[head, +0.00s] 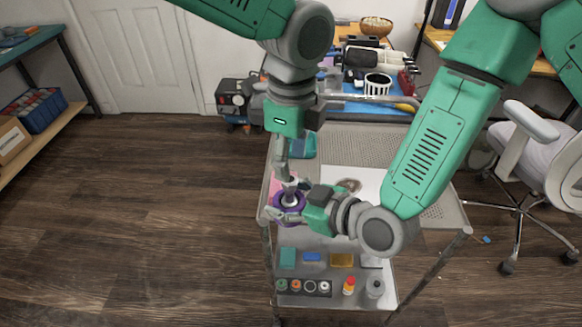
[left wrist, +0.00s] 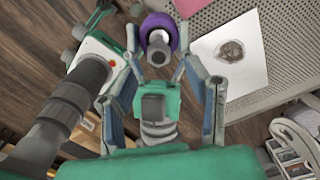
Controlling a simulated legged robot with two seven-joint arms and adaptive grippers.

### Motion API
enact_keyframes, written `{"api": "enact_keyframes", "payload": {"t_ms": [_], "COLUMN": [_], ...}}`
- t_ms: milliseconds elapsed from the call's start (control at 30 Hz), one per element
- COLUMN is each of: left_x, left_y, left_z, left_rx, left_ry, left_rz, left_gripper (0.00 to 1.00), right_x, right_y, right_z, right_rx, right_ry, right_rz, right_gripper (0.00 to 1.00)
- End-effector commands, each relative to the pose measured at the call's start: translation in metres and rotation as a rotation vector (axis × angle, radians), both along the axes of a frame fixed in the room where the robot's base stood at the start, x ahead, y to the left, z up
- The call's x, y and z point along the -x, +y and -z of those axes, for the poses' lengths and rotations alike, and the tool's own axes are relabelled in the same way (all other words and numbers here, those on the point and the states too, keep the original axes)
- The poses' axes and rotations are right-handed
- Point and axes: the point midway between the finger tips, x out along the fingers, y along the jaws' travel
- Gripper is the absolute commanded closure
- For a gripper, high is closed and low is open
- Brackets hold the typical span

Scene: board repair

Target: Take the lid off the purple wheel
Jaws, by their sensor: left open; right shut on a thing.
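The purple wheel (head: 279,212) is at the front left corner of the metal cart, beside my right gripper (head: 304,208), which is shut on it at its right side. The wheel also shows at the top of the left wrist view (left wrist: 160,19). A pale grey round lid (left wrist: 158,42) sits at the wheel's centre. My left gripper (head: 290,184) is just above the wheel, pointing down. In the left wrist view its open fingers (left wrist: 158,56) stand on either side of the lid; I cannot tell whether they touch it. My right gripper (left wrist: 104,45) covers part of the wheel's surroundings.
A white sheet with a round picture (left wrist: 231,50) lies on the perforated cart top (head: 375,145). The cart's lower shelf holds coloured blocks, small rolls and bottles (head: 349,286). A crowded workbench stands behind, and an office chair (head: 530,160) stands at right. Floor at left is clear.

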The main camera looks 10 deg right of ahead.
Motion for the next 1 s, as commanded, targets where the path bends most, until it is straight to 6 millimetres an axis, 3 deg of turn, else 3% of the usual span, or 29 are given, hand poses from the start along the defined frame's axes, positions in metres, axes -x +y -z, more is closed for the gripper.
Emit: {"api": "enact_keyframes", "payload": {"t_ms": [367, 800, 1000], "left_x": [0.001, 0.000, -0.001], "left_y": [0.000, 0.001, 0.001], "left_z": [-0.030, 0.030, 0.044], "left_rx": [-0.008, -0.013, -0.011], "left_ry": [0.002, 0.000, -0.003], "left_rz": [0.382, 0.398, 0.398], "left_gripper": [0.57, 0.57, 0.57], "right_x": [0.000, 0.000, 0.000], "right_y": [0.000, 0.000, 0.000], "right_z": [-0.001, 0.000, -0.001], "right_rx": [-0.001, -0.001, -0.001], "right_ry": [-0.002, -0.002, -0.002], "right_rz": [0.001, 0.001, 0.001], "right_gripper": [1.00, 1.00, 1.00]}}
